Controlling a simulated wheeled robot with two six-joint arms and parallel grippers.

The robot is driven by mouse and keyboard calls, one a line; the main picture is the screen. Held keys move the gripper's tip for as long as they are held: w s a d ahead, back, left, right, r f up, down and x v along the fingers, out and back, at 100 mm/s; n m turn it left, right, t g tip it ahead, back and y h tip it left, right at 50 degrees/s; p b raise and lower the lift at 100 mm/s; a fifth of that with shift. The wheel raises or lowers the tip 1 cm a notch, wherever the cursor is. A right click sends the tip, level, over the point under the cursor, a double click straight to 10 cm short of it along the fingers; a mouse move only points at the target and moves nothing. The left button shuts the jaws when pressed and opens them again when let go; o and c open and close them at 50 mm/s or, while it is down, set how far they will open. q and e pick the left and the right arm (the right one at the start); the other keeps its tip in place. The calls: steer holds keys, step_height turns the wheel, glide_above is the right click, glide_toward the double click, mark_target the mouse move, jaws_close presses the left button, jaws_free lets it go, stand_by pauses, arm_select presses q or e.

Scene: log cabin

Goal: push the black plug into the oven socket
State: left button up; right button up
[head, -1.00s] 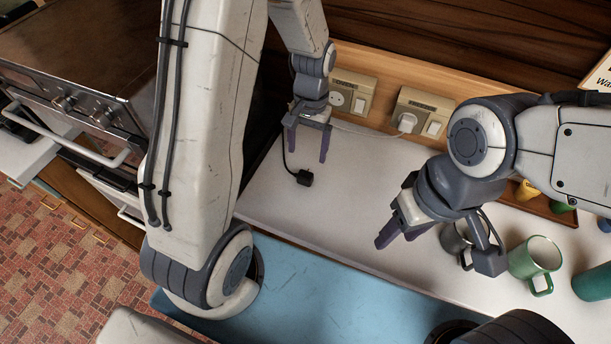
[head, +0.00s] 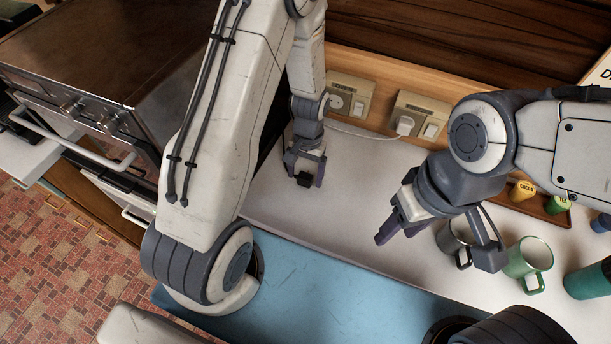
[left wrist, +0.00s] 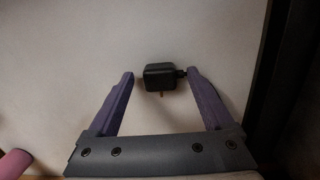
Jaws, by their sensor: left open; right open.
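The black plug (head: 305,182) lies on the white worktop, between the fingers of my left gripper (head: 306,170). In the left wrist view the plug (left wrist: 160,77) sits between the fingertips of the open left gripper (left wrist: 158,80), with a visible gap at the left finger. A pin points toward the palm, and the cord leaves on the right, close to the right finger. A wall socket with an empty round face (head: 337,101) and a switch is behind; its label is too small to read. My right gripper (head: 399,231) is open and empty above the worktop.
A second wall socket (head: 422,115) holds a white plug (head: 405,124) with a white cable. A grey mug (head: 452,240), a green mug (head: 529,260) and a teal container (head: 590,279) stand at right. The oven (head: 110,60) is at left. The middle worktop is clear.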

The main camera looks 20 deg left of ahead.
mark_target(306, 181)
arm_select(q)
steer(key=shift+f, duration=0.5)
jaws_close()
steer(key=shift+r, duration=0.1)
steer(key=shift+r, duration=0.4)
steer(key=r, duration=0.1)
steer(key=r+b, duration=0.1)
steer(key=s+r+b, duration=0.1)
steer(key=shift+d+r, duration=0.3)
steer(key=shift+d, duration=0.1)
steer(key=s+d+r+b, duration=0.1)
steer(key=s+d+r, duration=0.5)
steer(key=s, duration=0.2)
steer(key=shift+d+r+b, duration=0.25)
steer(key=shift+d+b, duration=0.05)
steer(key=shift+b, duration=0.1)
